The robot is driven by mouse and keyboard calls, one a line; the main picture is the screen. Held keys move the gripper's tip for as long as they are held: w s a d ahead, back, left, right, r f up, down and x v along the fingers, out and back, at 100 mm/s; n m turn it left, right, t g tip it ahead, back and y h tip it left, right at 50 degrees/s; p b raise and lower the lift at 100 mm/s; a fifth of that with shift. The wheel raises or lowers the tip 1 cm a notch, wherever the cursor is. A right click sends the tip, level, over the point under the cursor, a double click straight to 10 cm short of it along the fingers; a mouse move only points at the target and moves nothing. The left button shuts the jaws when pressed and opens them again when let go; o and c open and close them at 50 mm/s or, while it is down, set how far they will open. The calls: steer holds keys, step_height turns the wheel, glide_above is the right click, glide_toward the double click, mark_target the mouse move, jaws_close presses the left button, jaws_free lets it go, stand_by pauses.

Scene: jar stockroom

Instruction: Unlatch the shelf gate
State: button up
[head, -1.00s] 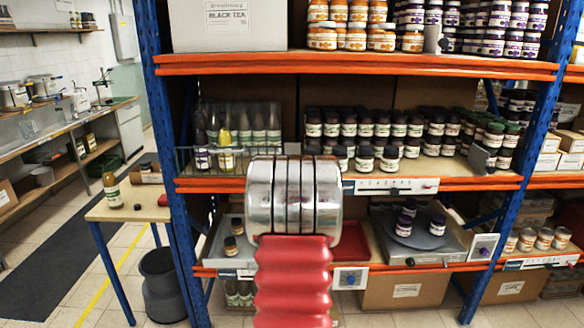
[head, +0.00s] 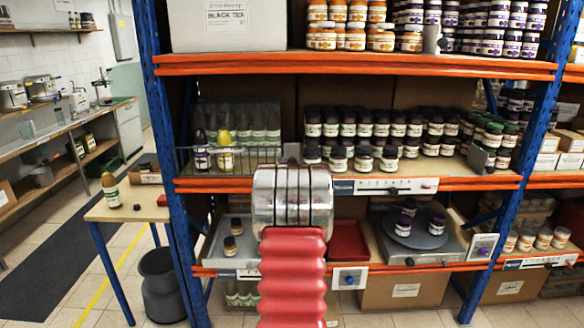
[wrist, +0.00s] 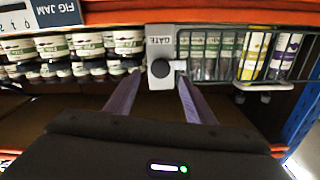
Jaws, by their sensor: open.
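The shelf gate (head: 262,156) is a dark wire front across bottles at the left of the middle shelf. It also shows at the right of the wrist view (wrist: 238,72). At its end in the wrist view is a grey latch plate (wrist: 160,34) marked GATE, with a dark round knob (wrist: 160,68). My gripper (wrist: 160,79) is open. Its two fingers lie either side of the knob, with space visible between; I cannot tell whether their tips reach its depth. In the head view my arm's silver and red links hide the fingers.
Rows of dark-lidded jars (head: 375,125) stand right of the gate on the same shelf. Clear bottles (head: 258,122) stand behind the gate. A side table (head: 130,203) with a bottle stands left of the blue rack post. Orange shelf edges run above and below.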

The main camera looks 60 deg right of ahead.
mark_target(287, 162)
steer(key=x, duration=0.6)
steer(key=shift+d, duration=0.3)
steer(key=shift+w, duration=0.15)
steer(key=c, duration=1.1)
